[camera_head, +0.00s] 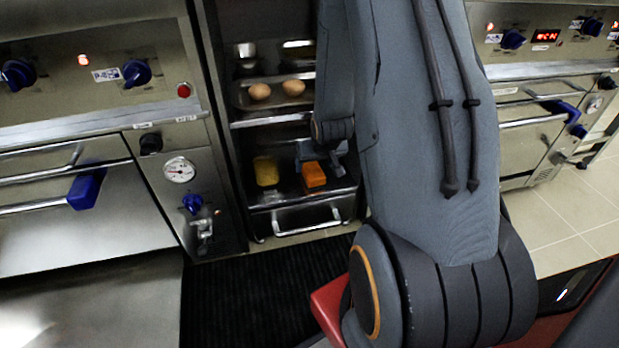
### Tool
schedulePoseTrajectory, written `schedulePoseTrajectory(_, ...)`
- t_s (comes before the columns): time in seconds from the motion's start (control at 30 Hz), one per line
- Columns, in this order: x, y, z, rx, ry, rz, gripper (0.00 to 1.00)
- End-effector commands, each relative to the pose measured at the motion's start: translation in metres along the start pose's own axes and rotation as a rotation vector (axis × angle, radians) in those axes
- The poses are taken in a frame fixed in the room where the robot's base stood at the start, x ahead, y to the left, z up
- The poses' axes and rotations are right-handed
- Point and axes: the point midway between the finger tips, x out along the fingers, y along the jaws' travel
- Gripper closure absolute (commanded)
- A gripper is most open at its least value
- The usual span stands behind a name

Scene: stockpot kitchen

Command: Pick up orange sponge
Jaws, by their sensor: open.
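The orange sponge (314,175) is a small bright block lying on the lower shelf of the open rack in the middle of the view. A yellow sponge-like block (266,171) lies to its left on the same shelf. My gripper (318,160) is at the shelf opening, just above and behind the orange sponge in the picture. It is small and dark here, and its fingers are partly hidden by my arm and the shadow. It is open, and the orange sponge appears to rest on the shelf. I cannot tell whether the fingers touch it.
A metal cup (245,52) stands higher up. Steel ovens with blue knobs (137,73) flank the rack. A drawer handle (306,222) lies below the shelf. A black mat (262,290) covers the floor in front.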

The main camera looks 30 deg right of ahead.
Motion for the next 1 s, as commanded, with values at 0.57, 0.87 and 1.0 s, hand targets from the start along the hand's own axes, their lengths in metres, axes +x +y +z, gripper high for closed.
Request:
schedulePoseTrajectory(0.57, 0.053, 0.001, -0.001, -0.001, 0.0, -0.001, 0.29)
schedulePoseTrajectory(0.87, 0.075, 0.001, -0.002, -0.001, -0.001, 0.0, 0.29)
schedulePoseTrajectory(1.0, 0.074, 0.001, -0.002, -0.001, -0.001, 0.0, 0.29)
